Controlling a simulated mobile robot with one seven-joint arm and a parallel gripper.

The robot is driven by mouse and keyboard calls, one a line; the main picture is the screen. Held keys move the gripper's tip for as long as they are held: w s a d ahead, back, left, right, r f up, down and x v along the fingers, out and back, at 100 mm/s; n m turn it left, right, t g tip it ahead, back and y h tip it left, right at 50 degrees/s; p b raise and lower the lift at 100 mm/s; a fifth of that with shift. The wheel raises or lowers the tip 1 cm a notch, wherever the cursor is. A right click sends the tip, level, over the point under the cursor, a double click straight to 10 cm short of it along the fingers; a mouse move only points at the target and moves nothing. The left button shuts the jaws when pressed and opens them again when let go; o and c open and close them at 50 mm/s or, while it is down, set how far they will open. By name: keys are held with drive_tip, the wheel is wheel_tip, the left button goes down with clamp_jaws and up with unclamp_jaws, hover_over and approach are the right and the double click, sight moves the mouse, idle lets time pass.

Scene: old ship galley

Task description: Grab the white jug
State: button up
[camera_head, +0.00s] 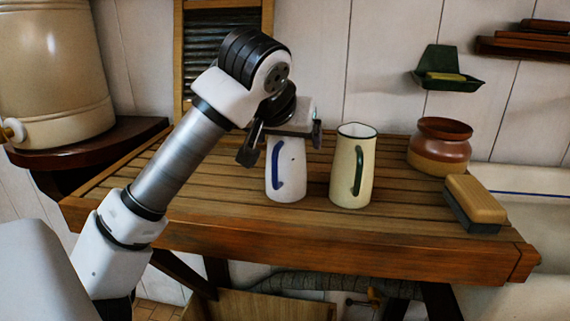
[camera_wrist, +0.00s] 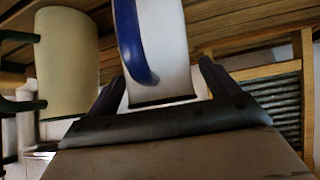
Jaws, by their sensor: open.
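The white jug (camera_head: 294,172) with a blue handle stands upright on the slatted wooden table. My gripper (camera_head: 283,142) is at the top of the jug, with one finger to the left and one to the right of it. The gripper hides the jug's rim in the head view. In the wrist view the white jug (camera_wrist: 172,45) and its blue handle show between the two fingertips of my gripper (camera_wrist: 160,88). The gripper is open. A gap shows beside each finger, and I cannot tell whether either touches the jug.
A cream jug (camera_head: 345,172) with a green handle stands close on the right; it also shows in the wrist view (camera_wrist: 67,60). A brown pot (camera_head: 440,146) and a brush (camera_head: 474,203) are farther right. A washboard (camera_head: 211,40) leans behind my arm.

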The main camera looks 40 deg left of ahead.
drive_tip(key=c, duration=1.8)
drive_tip(key=shift+o, duration=0.2)
drive_tip(key=shift+r, duration=0.1)
